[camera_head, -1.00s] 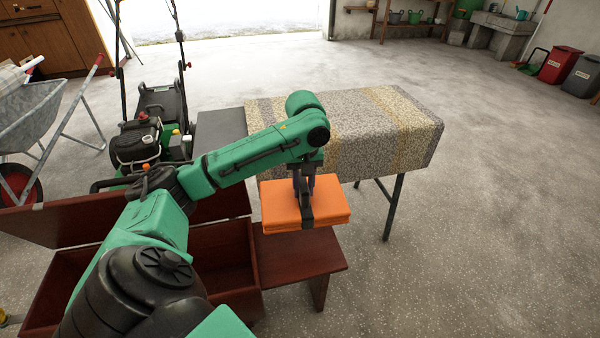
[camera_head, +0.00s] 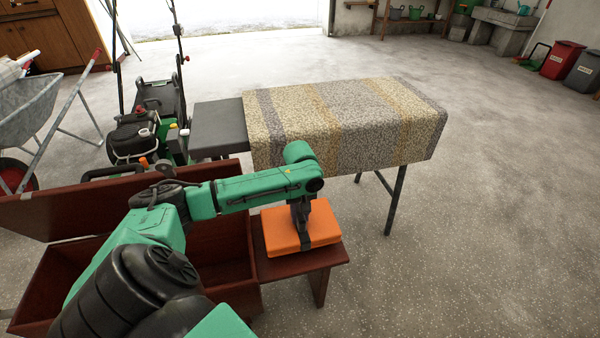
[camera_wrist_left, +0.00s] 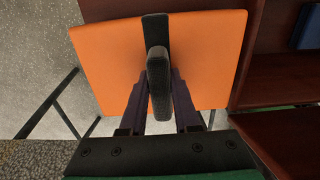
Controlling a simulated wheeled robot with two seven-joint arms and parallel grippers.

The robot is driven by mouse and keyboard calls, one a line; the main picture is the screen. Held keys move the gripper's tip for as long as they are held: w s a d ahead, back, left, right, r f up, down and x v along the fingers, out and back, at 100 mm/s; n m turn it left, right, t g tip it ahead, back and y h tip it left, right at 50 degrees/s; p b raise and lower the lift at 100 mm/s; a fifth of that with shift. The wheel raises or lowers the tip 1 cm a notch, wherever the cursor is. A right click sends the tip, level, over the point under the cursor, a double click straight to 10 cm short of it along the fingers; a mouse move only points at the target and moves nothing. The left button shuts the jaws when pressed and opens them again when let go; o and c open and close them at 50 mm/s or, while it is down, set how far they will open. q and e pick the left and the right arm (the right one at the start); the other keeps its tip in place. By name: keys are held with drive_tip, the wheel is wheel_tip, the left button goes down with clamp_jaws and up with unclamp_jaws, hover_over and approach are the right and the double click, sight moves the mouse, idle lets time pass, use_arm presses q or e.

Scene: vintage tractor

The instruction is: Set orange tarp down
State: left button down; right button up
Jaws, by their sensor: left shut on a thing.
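The orange tarp (camera_head: 322,226) is a flat folded block with a dark strap or handle across its middle. In the head view it is at the small dark red wooden bench (camera_head: 290,268), over its top and seemingly resting on it. My left gripper (camera_head: 303,238) comes down from above and is shut on the tarp's dark handle. In the left wrist view the tarp (camera_wrist_left: 205,60) fills the middle, with the gripper fingers (camera_wrist_left: 158,90) closed at the dark handle. The tarp's underside is hidden. My right gripper is not in view.
An open dark red wooden chest (camera_head: 215,262) adjoins the bench on the left. A table with a patterned cloth (camera_head: 350,120) stands behind. A lawn mower (camera_head: 140,135) and a wheelbarrow (camera_head: 30,110) are at the left. The floor to the right is clear.

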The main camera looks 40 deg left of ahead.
use_arm(q)
wheel_tip(320, 180, down, 2)
drive_tip(key=shift+f, duration=0.4)
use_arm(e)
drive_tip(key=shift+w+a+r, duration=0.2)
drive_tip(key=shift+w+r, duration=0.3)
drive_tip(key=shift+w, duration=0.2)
use_arm(q)
drive_tip(key=c, duration=0.6)
unclamp_jaws()
drive_tip(key=shift+f, duration=0.1)
drive_tip(key=shift+c, duration=0.2)
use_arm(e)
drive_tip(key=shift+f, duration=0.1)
use_arm(q)
wheel_tip(320, 180, up, 12)
drive_tip(key=p, duration=0.3)
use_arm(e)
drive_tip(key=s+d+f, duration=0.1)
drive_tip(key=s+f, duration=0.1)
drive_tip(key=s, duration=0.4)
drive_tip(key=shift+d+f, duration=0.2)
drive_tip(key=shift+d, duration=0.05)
